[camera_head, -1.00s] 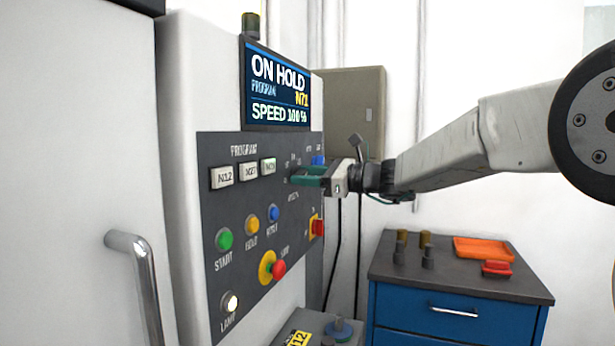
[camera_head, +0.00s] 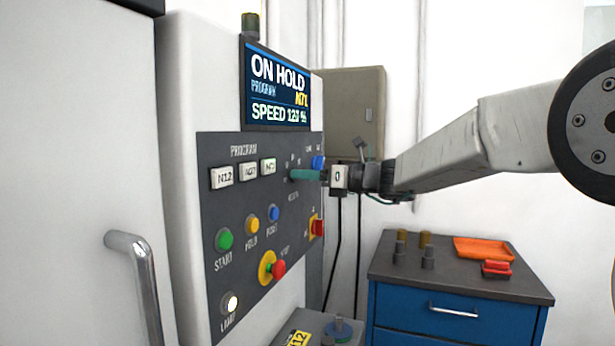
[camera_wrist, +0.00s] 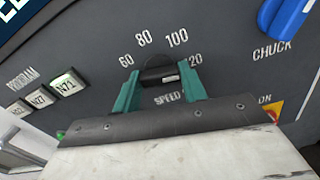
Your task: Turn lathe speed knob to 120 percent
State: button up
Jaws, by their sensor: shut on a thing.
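The black speed knob (camera_wrist: 160,71) sits on the grey control panel (camera_head: 250,180), with the marks 60, 80, 100 and a partly covered "20" around its upper side. My gripper (camera_wrist: 160,88) has its green fingers on both sides of the knob and is shut on it. A light mark on the knob points to the right, toward the "20" mark. In the head view my gripper (camera_head: 306,175) hides the knob. The screen (camera_head: 277,90) reads ON HOLD, N71, and a speed that looks like 120 or 123 %.
Program buttons (camera_head: 245,172) and the green start button (camera_head: 224,239) lie left of my gripper. A blue chuck switch (camera_wrist: 288,18) is close at the upper right. A red switch (camera_head: 318,228) is below. A blue cabinet (camera_head: 455,310) stands at the right.

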jog(key=shift+f, duration=0.1)
jog(key=o, duration=1)
jog(key=shift+d, duration=0.1)
jog(key=v, duration=0.7)
jog(key=shift+s+d, duration=0.15)
jog(key=shift+d, duration=0.15)
